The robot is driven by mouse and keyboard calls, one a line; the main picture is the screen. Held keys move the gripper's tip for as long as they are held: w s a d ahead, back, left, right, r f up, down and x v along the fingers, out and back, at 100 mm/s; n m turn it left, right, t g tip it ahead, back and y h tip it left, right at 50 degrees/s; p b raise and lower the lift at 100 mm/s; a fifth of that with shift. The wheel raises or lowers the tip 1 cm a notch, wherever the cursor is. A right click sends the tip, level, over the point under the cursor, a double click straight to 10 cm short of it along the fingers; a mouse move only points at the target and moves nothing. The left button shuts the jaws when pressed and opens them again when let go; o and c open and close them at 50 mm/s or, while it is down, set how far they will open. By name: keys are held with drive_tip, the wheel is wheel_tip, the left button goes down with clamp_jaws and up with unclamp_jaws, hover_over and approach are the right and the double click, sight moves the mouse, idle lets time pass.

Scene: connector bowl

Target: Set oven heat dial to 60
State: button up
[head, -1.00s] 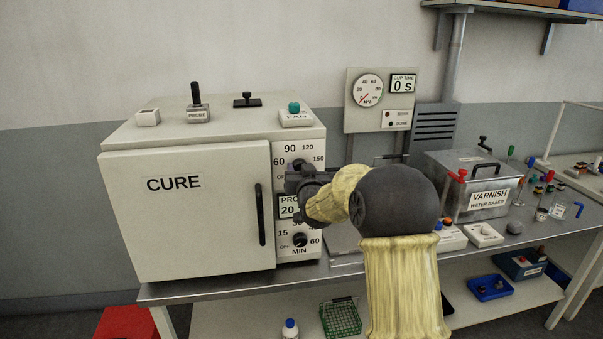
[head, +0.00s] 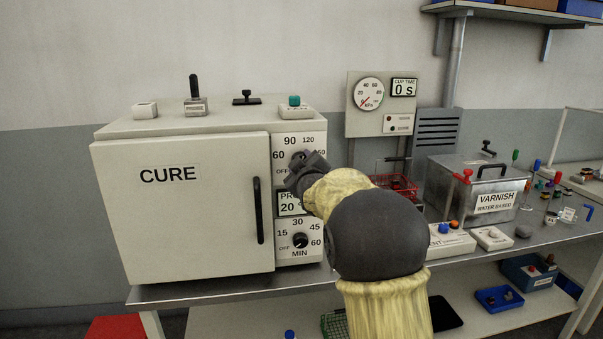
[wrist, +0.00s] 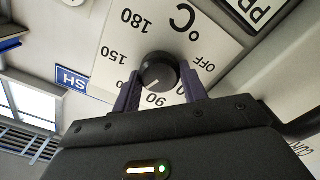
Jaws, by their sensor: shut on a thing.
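The oven (head: 180,215) is a pale box marked CURE. Its heat dial, at the top of the right-hand panel, is mostly hidden by my gripper (head: 298,166) in the head view. In the wrist view the black heat dial (wrist: 158,71) sits between the two fingers of my gripper (wrist: 160,88), which is shut on it. The scale appears upside down there. The dial's white mark points roughly toward 90. The fingers cover the 120 and 60 areas; OFF, 150 and 180 are readable.
Below are a display (head: 290,204) starting with 20 and a minutes dial (head: 300,241). The oven door handle (head: 259,210) is close to the left. A gauge panel (head: 381,120), red wire basket (head: 396,187) and varnish tank (head: 470,190) stand to the right.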

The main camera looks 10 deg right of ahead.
drive_tip(key=n+b, duration=0.4)
drive_tip(key=n, duration=0.2)
drive_tip(key=n+b, duration=0.4)
drive_tip(key=n, duration=0.2)
drive_tip(key=n+b, duration=0.4)
drive_tip(key=n, duration=0.2)
drive_tip(key=shift+f+n+b, duration=0.35)
drive_tip(key=shift+f+n, duration=0.05)
drive_tip(key=o, duration=1)
drive_tip(key=shift+c, duration=0.2)
drive_tip(key=shift+r, duration=0.15)
drive_tip(key=shift+s, duration=0.15)
